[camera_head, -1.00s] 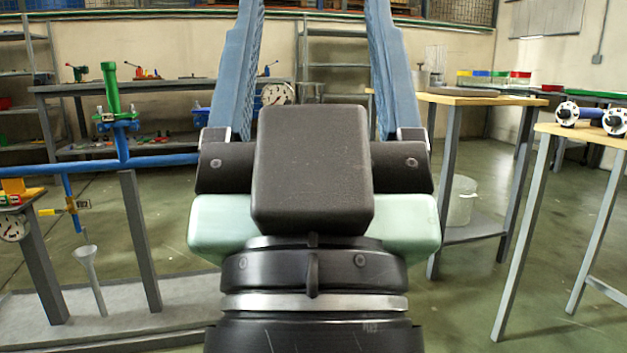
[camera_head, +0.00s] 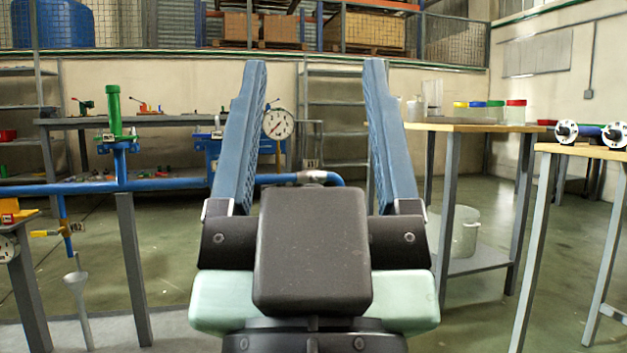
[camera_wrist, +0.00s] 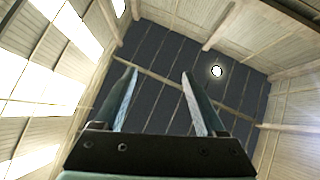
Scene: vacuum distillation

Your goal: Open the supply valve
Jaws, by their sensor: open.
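A valve with an upright green handle (camera_head: 114,112) stands on a blue pipe (camera_head: 160,184) at the left of the head view. A smaller valve with a yellow handle (camera_head: 45,233) sits on a thin branch below it, with a tag beside it. I cannot tell from the pictures which one is the supply valve. My gripper (camera_head: 315,75) is open and empty, its two blue fingers pointing up, to the right of both valves and apart from them. In the wrist view my gripper (camera_wrist: 158,75) faces the ceiling, with nothing between the fingers.
A round gauge (camera_head: 277,124) shows behind my left finger. The blue pipe runs behind my gripper and bends down near a small tag. A wooden-topped table (camera_head: 470,127) and a nearer one (camera_head: 590,152) stand at the right. Green floor (camera_head: 480,310) between them is clear.

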